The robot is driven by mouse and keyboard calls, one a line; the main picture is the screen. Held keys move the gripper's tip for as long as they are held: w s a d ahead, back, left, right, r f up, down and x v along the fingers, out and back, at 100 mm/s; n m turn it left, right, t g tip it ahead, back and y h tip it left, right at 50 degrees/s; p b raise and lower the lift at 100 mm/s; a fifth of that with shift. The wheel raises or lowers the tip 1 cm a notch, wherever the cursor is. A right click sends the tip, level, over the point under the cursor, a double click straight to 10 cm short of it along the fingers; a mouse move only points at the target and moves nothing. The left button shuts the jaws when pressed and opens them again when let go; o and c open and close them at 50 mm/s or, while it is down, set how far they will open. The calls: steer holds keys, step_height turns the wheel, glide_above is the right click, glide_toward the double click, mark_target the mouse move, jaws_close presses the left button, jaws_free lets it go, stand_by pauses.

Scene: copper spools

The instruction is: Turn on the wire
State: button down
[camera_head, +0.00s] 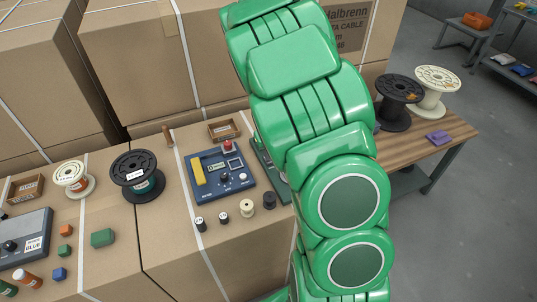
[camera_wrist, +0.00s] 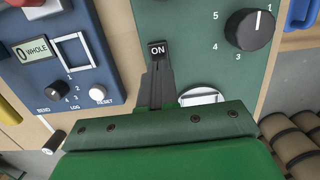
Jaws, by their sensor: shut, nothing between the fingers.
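In the wrist view, a grey-green panel carries a black label or key marked "ON" (camera_wrist: 158,49). My gripper (camera_wrist: 158,66) shows there as a dark, narrow pair of fingers, shut with nothing between them. Its tips are just below the ON marking in the picture; I cannot tell whether they touch it. The panel also has a black dial (camera_wrist: 249,29) with numbers around it, pointing near 1, and a pale round part (camera_wrist: 201,97) partly hidden by my gripper's body. In the head view, my green arm covers my gripper and most of this panel (camera_head: 267,170). No wire is clearly visible.
A blue control box (camera_head: 218,172) with knobs and a red button stands left of the panel; it also shows in the wrist view (camera_wrist: 60,75). Large spools (camera_head: 137,175) are at left. Cardboard boxes (camera_head: 140,55) rise behind.

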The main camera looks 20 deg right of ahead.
mark_target(269, 162)
step_height(269, 162, up, 12)
steer(key=s, duration=0.1)
steer(key=shift+s+r, duration=0.25)
steer(key=shift+s, duration=0.15)
stand_by(0.5)
steer(key=shift+w, duration=0.75)
steer(key=shift+f, duration=0.1)
steer(key=shift+w+f, duration=0.3)
steer(key=shift+f, duration=2)
steer(key=shift+w+f, duration=0.35)
steer(key=shift+f, duration=1.9)
steer(key=shift+w+f, duration=0.3)
steer(key=shift+f, duration=2)
